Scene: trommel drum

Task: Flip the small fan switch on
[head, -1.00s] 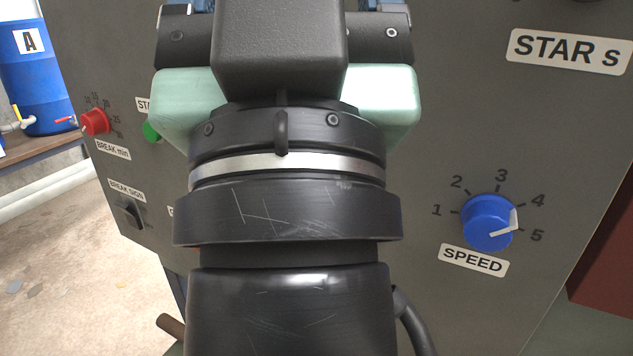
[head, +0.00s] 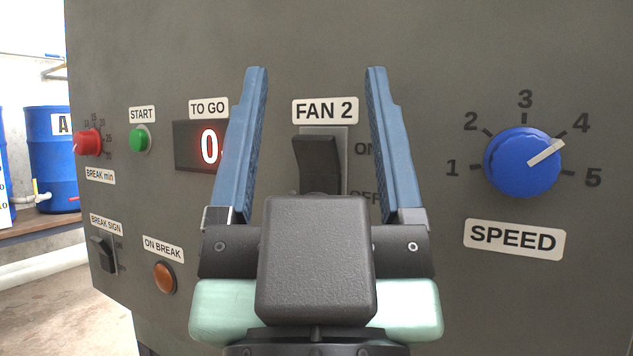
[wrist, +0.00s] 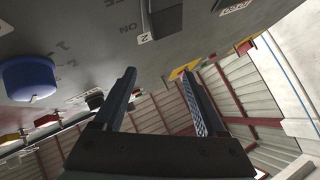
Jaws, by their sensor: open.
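A black rocker switch (head: 317,165) sits on a light plate under the label FAN 2 (head: 325,111), in the middle of the grey panel in the head view. The marks ON and OFF are to its right, partly covered by my right finger. My gripper (head: 317,75) is open and empty, with one blue finger on each side of the switch in the picture. My gripper's body covers the switch's lower edge. I cannot tell how far the fingers are from the panel. In the wrist view my gripper (wrist: 155,75) is open below the panel.
The blue SPEED knob (head: 522,162) is to the right. To the left are a TO GO display (head: 195,146), a green START button (head: 140,140), a red knob (head: 88,142), a BREAK SIGN switch (head: 102,253) and an orange lamp (head: 165,278). Blue barrels (head: 50,160) stand behind.

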